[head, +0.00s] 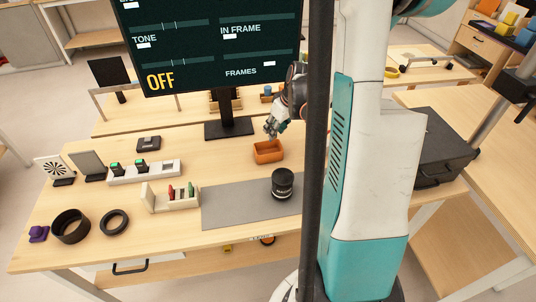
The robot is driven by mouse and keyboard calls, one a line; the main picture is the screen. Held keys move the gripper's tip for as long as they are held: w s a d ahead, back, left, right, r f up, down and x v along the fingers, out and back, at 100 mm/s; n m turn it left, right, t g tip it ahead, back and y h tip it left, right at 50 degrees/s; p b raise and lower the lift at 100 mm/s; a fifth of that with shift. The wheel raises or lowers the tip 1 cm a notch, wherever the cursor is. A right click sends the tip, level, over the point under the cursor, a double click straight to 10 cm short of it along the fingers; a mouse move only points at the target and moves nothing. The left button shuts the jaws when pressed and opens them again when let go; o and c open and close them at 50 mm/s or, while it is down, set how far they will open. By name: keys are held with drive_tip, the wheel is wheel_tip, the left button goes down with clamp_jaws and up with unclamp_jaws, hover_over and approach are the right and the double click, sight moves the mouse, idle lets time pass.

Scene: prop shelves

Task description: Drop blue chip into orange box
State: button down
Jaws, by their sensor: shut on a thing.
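The orange box (268,156) is a small open-topped tray on the wooden table, behind the grey mat. My gripper (272,131) reaches down from behind the dark column, just above the back of the box. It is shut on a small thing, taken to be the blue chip. The chip is too small to make out clearly between the fingertips. Part of my arm is hidden behind the dark column.
A black lens (282,184) stands on the grey mat (230,206) in front of the box. A monitor stand (228,129) is left of the gripper. A rack (170,198) and black rings (114,222) stand further left.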

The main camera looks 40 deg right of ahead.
drive_tip(key=shift+f+b, duration=1.45)
drive_tip(key=shift+f, duration=0.9)
drive_tip(key=c, duration=1.2)
unclamp_jaws()
drive_tip(key=v, duration=1.2)
drive_tip(key=shift+r, duration=0.1)
